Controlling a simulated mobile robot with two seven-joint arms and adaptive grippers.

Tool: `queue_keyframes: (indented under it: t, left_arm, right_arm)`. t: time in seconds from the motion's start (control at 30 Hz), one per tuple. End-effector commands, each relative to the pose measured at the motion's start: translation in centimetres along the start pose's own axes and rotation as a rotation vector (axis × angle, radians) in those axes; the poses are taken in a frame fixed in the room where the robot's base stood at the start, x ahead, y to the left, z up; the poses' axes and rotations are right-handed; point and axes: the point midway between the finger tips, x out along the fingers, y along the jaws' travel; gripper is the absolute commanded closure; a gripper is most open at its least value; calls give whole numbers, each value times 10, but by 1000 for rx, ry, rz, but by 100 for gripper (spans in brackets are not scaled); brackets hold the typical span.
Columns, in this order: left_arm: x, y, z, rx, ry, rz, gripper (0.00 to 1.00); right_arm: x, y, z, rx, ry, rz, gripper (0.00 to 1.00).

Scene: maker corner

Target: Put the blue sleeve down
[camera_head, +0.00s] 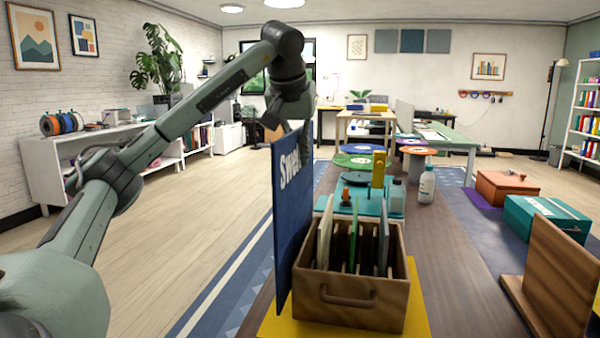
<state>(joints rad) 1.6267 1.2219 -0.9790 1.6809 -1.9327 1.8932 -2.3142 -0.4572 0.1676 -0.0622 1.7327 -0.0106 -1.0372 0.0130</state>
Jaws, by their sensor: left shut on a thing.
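The blue sleeve (289,225) is a flat, dark blue square with white lettering, seen nearly edge-on. My left gripper (290,124) is shut on its upper edge and holds it upright. The sleeve hangs just left of a wooden crate (348,306) with a handle. I cannot tell whether it touches the crate or the table. The crate holds several upright sleeves in slots, with some gaps between them. The gripper's fingertips are partly hidden by the sleeve and the arm. My right gripper is out of view.
The crate stands on a yellow mat (418,318) on a dark wooden table (449,270). Behind it are a teal record player (366,200) and a white bottle (427,184). A wooden stand (560,262) is at the right. The table between crate and stand is clear.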

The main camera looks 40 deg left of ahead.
Motion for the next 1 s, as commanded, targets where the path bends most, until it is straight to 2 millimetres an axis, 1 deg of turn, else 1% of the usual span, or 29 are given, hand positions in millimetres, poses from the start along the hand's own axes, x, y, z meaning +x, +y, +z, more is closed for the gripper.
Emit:
queue_keyframes:
  t: [0.13,0.3,0.37,0.5,0.73,0.77,0.9,1.0]
  left_arm:
    - [8,1,2,0,1,-2,100]
    - [30,0,15,0,0,-3,100]
    - [35,0,18,-1,1,-2,100]
    - [36,1,18,-1,3,1,100]
    - [39,1,20,0,2,0,100]
    - [39,1,21,0,1,0,92]
    - [39,1,20,0,1,0,75]
    - [39,1,20,0,1,0,74]
  right_arm:
    - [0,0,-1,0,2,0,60]
    - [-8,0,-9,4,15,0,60]
    - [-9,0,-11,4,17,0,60]
    - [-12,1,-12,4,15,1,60]
    - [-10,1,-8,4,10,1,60]
    - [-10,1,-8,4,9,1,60]
    - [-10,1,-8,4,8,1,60]
    - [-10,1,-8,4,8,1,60]
